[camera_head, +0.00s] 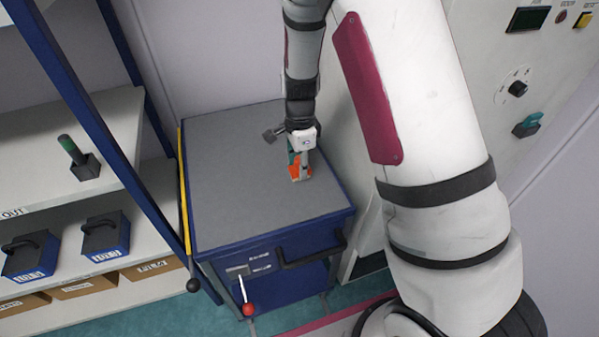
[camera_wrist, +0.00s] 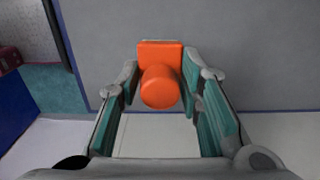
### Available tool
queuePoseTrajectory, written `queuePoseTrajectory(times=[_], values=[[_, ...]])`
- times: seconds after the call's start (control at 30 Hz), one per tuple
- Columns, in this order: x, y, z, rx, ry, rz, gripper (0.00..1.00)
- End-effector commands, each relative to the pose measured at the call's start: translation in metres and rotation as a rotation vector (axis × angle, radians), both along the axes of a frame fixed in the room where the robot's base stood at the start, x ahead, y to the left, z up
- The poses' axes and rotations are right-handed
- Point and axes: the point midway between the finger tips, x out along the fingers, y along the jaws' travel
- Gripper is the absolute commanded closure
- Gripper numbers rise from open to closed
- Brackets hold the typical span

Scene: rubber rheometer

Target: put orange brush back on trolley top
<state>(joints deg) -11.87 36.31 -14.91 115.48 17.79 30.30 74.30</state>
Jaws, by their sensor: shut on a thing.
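The orange brush (camera_head: 299,171) is at the right part of the grey trolley top (camera_head: 235,185) in the head view. In the wrist view the brush (camera_wrist: 160,88) shows a round handle end towards the camera and a flat orange block beyond it. My gripper (camera_head: 297,156) points down over the trolley top and is shut on the brush. Its green-padded fingers (camera_wrist: 160,100) stand on both sides of the handle. The brush appears upright, at or just above the surface; I cannot tell whether it touches.
The trolley top around the brush is clear. A shelf rack (camera_head: 110,120) with a blue frame stands at left, holding dark blue weights (camera_head: 105,237) and a green-topped tool (camera_head: 75,155). A white machine panel (camera_head: 520,90) with knobs is at right. A red-knobbed lever (camera_head: 247,308) is on the trolley front.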

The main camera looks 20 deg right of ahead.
Motion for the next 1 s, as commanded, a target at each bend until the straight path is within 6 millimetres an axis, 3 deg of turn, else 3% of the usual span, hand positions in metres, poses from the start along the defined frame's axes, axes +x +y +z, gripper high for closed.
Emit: queuePoseTrajectory(times=[0.33,0.6,0.63,0.7,1.0], values=[[0.001,-0.001,-0.033,0.0,0.002,-0.001,0.89],[0.002,0.0,-0.035,0.0,0.0,0.0,0.89],[0.002,0.0,-0.036,0.0,0.001,0.0,0.65],[0.002,0.0,-0.035,0.0,0.0,0.0,0.49],[0.002,0.0,-0.035,0.0,0.0,0.0,0.47]])
